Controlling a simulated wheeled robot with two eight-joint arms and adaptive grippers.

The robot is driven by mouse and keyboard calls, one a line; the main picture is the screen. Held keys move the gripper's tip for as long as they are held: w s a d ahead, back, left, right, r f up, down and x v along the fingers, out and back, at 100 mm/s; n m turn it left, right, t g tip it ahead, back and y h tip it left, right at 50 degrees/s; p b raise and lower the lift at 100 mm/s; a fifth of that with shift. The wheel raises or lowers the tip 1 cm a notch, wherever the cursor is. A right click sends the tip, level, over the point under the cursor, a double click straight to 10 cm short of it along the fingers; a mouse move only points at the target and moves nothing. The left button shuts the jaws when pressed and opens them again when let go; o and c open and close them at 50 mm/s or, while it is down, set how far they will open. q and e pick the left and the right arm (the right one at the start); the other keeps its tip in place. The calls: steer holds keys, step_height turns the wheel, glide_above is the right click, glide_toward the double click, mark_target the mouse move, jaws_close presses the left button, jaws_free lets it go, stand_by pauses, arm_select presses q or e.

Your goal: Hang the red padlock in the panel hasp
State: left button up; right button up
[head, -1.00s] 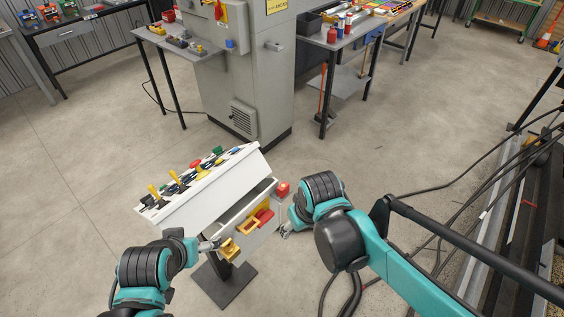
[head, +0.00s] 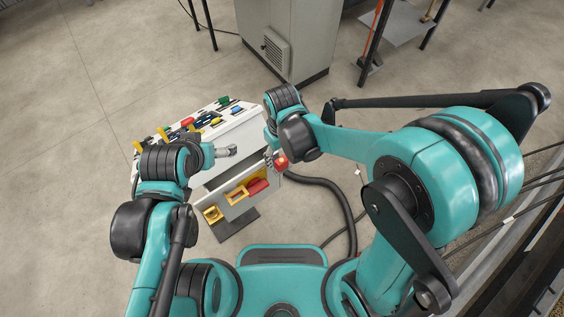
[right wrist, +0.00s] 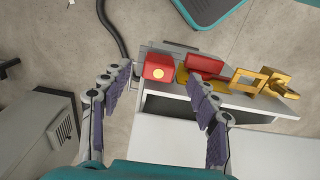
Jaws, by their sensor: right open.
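A red block with a pale yellow round spot (right wrist: 158,68), which looks like the padlock, is at the right end of the console's front panel; it also shows in the head view (head: 281,162). A second red piece (right wrist: 205,65) sits against yellow beside it. A yellow square frame (right wrist: 245,80), perhaps the hasp, and another yellow piece (right wrist: 278,84) follow along the panel. My right gripper (right wrist: 158,77) is open, its fingers either side of the first red block in the picture; contact cannot be told. My left gripper (head: 228,151) is over the console, its fingers unclear.
The white console (head: 240,122) carries buttons and yellow levers on its sloped top. A grey cabinet (head: 290,40) stands behind it. A black hose (head: 335,190) runs on the floor at the right. The floor at the left is clear.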

mark_target(282, 160)
steer(key=f, duration=0.2)
steer(key=f+b, duration=0.1)
steer(key=f, duration=0.1)
steer(key=shift+w+a+f, duration=0.1)
steer(key=shift+w, duration=0.15)
steer(key=c, duration=1.3)
